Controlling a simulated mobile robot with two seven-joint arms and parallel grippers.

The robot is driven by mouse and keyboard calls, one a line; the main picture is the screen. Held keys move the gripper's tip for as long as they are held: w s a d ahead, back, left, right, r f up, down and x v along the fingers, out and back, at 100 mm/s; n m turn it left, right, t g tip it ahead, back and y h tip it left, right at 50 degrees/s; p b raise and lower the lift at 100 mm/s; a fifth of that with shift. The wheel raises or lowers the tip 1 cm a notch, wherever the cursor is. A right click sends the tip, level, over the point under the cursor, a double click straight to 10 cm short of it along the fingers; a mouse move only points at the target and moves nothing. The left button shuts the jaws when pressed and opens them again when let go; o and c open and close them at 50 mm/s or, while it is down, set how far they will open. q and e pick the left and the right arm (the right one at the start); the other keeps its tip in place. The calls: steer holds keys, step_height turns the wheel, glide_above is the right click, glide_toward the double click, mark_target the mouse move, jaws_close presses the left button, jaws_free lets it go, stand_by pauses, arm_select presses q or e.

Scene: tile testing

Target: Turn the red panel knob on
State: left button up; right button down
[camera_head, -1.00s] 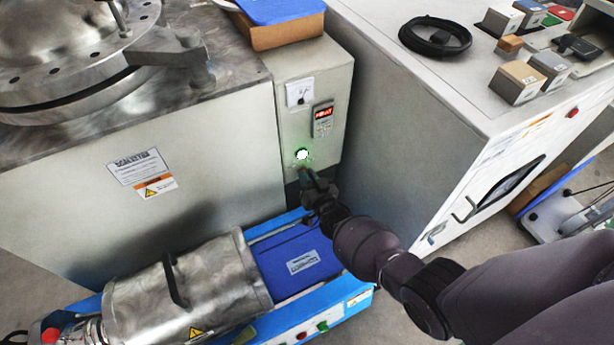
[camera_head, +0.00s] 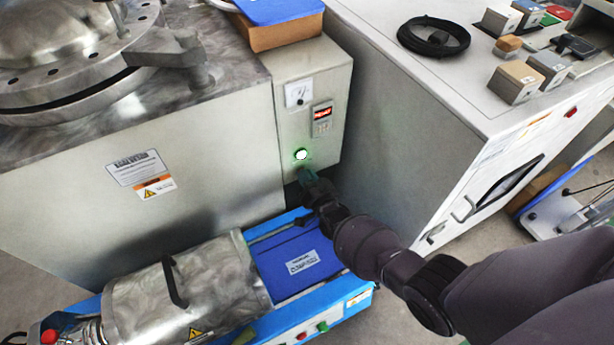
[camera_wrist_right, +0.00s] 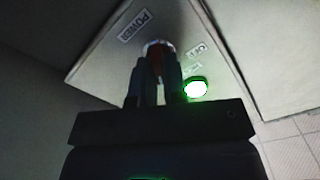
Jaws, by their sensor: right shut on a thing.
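The red panel knob (camera_wrist_right: 155,62) shows in the right wrist view as a reddish piece between the fingers, on a round pale base on the grey panel. My right gripper (camera_wrist_right: 156,72) is shut on it; the fingers cover most of the knob. In the head view my right gripper (camera_head: 305,172) reaches the lower panel just under the lit green lamp (camera_head: 301,154), and the knob is hidden there. The lamp also glows right of the fingers in the wrist view (camera_wrist_right: 196,89). My left gripper is not in view.
The panel (camera_head: 290,120) carries a gauge (camera_head: 298,93) and a red digital display (camera_head: 322,113). A large grey cabinet (camera_head: 400,130) stands close on the right. A blue machine with a metal cylinder (camera_head: 190,285) lies below on the left.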

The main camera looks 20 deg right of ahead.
mark_target(299, 116)
steer(key=c, duration=1.2)
jaws_free()
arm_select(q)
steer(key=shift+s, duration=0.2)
arm_select(e)
steer(key=r+p, duration=0.2)
steer(key=r, duration=0.2)
steer(key=r+p, duration=0.2)
steer(key=r, duration=0.2)
steer(key=r+p, duration=0.2)
steer(key=r, duration=0.2)
steer(key=shift+w+r, duration=0.25)
steer(key=shift+r, duration=0.1)
step_height(299, 116, up, 7)
steer(key=p, duration=0.3)
steer(key=shift+s+f, duration=0.15)
steer(key=shift+f, duration=0.05)
steer(key=shift+r+p, duration=0.35)
steer(key=shift+r, duration=0.05)
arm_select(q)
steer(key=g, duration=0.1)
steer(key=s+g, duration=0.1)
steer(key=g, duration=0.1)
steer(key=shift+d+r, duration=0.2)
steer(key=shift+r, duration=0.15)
arm_select(e)
steer(key=shift+s, duration=0.1)
steer(key=shift+f, duration=0.1)
